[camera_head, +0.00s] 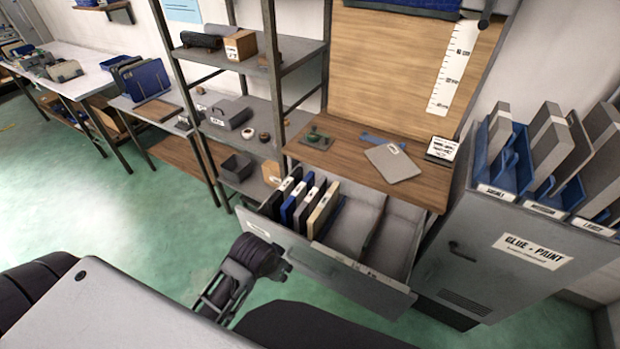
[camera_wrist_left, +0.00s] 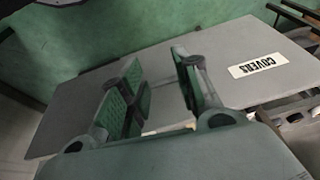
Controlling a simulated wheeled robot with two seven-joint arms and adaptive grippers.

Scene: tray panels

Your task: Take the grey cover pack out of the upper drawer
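The upper drawer (camera_head: 312,250) is pulled open under the wooden worktop in the head view. Several upright packs stand in its left compartment: a blue one (camera_head: 289,211), a dark grey one (camera_head: 306,209) that appears to be the grey cover pack, and a cream one (camera_head: 323,211). My left gripper (camera_head: 216,302) hangs outside, low and left of the drawer front, apart from the packs. My right gripper is not in view.
The drawer's middle and right compartments (camera_head: 350,227) look empty. A grey tablet-like panel (camera_head: 392,163) and a green-topped item (camera_head: 316,138) lie on the worktop. A grey cabinet (camera_head: 500,245) stands close on the right, open shelving (camera_head: 250,105) on the left.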

